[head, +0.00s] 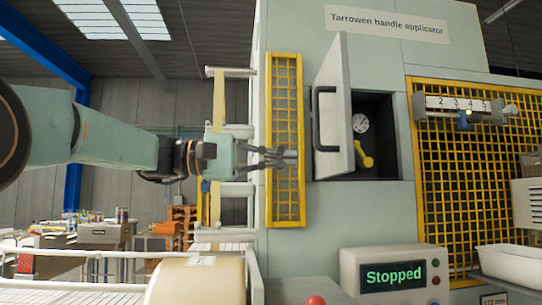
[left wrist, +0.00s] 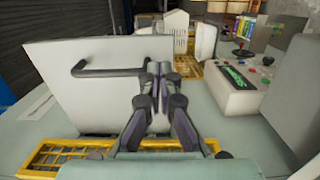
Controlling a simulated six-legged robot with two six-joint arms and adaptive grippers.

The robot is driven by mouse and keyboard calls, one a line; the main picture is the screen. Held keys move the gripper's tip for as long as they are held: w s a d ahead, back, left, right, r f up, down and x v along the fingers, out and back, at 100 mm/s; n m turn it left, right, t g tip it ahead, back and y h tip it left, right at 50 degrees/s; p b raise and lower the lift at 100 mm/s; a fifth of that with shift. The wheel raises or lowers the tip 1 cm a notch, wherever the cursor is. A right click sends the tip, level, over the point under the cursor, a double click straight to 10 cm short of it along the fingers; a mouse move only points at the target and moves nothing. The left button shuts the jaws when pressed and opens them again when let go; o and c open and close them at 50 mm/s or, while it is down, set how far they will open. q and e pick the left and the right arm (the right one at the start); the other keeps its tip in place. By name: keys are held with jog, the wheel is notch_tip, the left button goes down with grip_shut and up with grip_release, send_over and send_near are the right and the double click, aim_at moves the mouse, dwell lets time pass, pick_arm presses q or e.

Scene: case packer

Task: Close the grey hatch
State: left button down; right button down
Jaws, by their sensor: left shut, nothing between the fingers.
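The grey hatch (head: 335,90) stands open on the machine front, swung out from its left edge, with its outer face and dark bar handle (head: 319,118) toward the left. Behind it the dark opening (head: 378,115) shows a gauge and a yellow lever. My left gripper (head: 288,158) is shut and empty, left of the hatch and in front of a yellow grille. In the left wrist view the hatch (left wrist: 80,95) fills the left side, and the gripper tips (left wrist: 159,70) appear by the right end of its handle (left wrist: 112,69). I cannot tell whether they touch. My right gripper is not visible.
A narrow yellow grille (head: 285,215) is left of the hatch, and a larger yellow mesh guard (head: 440,210) is to the right. A display box (head: 392,275) reading "Stopped" sits below.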

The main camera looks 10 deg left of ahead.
aim_at(344, 159)
pick_arm(q)
jog(key=p+x, duration=0.2)
jog(key=x, duration=0.6)
jog(key=shift+d, duration=0.1)
jog(key=shift+s, duration=0.1)
jog(key=shift+s+a, duration=0.1)
jog(key=shift+a, duration=0.15)
